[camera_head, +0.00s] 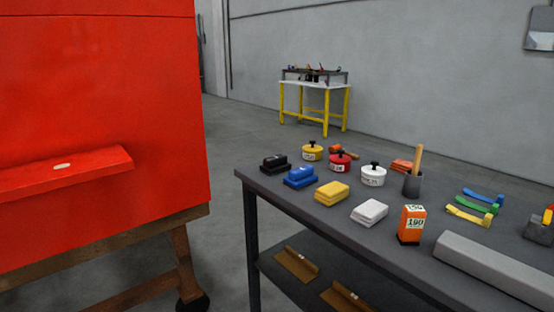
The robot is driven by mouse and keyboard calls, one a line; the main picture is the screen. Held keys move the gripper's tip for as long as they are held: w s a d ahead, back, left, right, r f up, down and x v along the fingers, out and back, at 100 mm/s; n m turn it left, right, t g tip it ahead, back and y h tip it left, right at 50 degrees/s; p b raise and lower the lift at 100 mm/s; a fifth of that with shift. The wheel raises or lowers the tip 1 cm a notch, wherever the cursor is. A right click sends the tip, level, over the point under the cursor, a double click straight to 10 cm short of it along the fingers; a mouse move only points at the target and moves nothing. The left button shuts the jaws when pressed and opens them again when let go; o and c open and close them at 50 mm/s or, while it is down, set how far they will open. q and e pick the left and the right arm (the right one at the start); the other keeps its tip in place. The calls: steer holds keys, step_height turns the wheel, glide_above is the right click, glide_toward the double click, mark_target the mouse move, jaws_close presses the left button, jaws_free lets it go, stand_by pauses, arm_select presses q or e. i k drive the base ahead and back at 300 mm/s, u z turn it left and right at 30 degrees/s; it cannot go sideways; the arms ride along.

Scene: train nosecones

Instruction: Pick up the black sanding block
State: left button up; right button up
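A black sanding block (274,163) sits near the far left corner of the dark grey table (300,212). A similar blue block (299,177) sits just to its right and nearer. A yellow lidded tin (312,151) stands behind the black block. Neither of my grippers shows in the head view.
A large red nosecone (95,90) on a wooden wheeled stand (180,262) fills the left. The table also holds yellow (332,193) and white (370,212) pads, red (340,162) and white (373,175) tins, and an orange box (411,225). Floor (222,240) shows between.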

mark_target(274, 165)
steer(key=u, duration=2.5)
steer(key=k, duration=1.25)
steer(key=z, duration=1.45)
steer(key=i, duration=0.45)
steer(key=u, duration=0.1)
